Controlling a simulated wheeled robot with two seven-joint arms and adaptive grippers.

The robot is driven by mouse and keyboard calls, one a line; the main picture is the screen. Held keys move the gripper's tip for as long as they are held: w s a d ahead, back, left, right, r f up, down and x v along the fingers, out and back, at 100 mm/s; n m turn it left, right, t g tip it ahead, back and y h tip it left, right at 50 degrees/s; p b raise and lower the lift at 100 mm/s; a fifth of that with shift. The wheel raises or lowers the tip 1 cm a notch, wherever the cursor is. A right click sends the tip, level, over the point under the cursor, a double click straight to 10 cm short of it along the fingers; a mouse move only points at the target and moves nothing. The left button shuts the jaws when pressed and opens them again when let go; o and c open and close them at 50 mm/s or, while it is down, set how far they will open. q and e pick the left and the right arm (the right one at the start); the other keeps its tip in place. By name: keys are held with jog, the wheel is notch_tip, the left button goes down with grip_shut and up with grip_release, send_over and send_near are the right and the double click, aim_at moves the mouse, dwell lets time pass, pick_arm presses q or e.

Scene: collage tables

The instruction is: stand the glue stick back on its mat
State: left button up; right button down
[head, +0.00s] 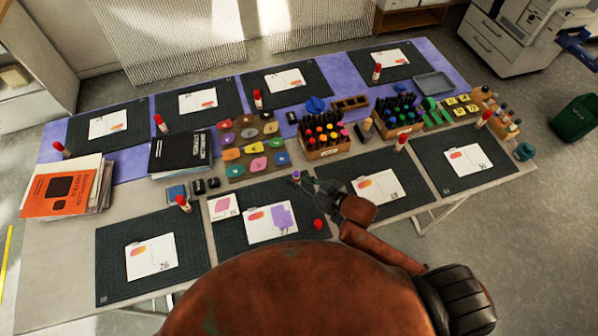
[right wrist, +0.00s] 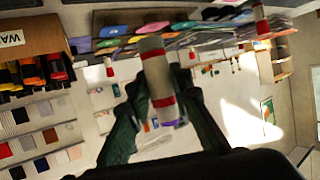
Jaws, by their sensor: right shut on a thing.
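My right gripper (head: 304,183) is over the far right part of the middle front mat (head: 238,238), shut on the glue stick. In the right wrist view the glue stick (right wrist: 152,58) is white with a red band and a purple end, gripped between the two fingers (right wrist: 158,108). In the head view only a small purple end (head: 296,174) shows by the fingertips; the gripper hides the rest. I cannot tell whether the stick touches the mat. A round red cap-like piece (head: 318,224) lies on the mat's right side. My left gripper is out of view.
A card (head: 258,233) with a purple patch (head: 283,216) lies on the mat. Other mats hold cards and standing red-capped glue sticks (head: 183,203). Beyond the gripper are a marker box (head: 327,152) and a tray of coloured shapes (head: 240,172).

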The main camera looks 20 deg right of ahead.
jog(key=w+d+f, duration=0.1)
jog(key=w+f, duration=0.1)
jog(key=w, duration=0.1)
jog(key=w+d+f, duration=0.1)
jog(key=w+f, duration=0.2)
jog(key=w+d+f+b, duration=0.1)
jog(key=w+f, duration=0.2)
notch_tip(320, 180, down, 2)
jog(key=shift+d+f, duration=0.1)
jog(key=shift+f, duration=0.05)
jog(key=shift+w+f, duration=0.1)
jog(key=shift+f, duration=0.3)
jog(key=shift+s+f+b, duration=0.25)
jog(key=shift+f+b, duration=0.2)
jog(key=shift+f, duration=0.35)
jog(key=c, duration=2.2)
grip_release()
jog(key=o, duration=0.3)
jog(key=shift+w, duration=0.15)
jog(key=shift+o, duration=0.8)
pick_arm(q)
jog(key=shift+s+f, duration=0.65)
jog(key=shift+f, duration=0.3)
pick_arm(e)
jog(key=shift+r, duration=0.15)
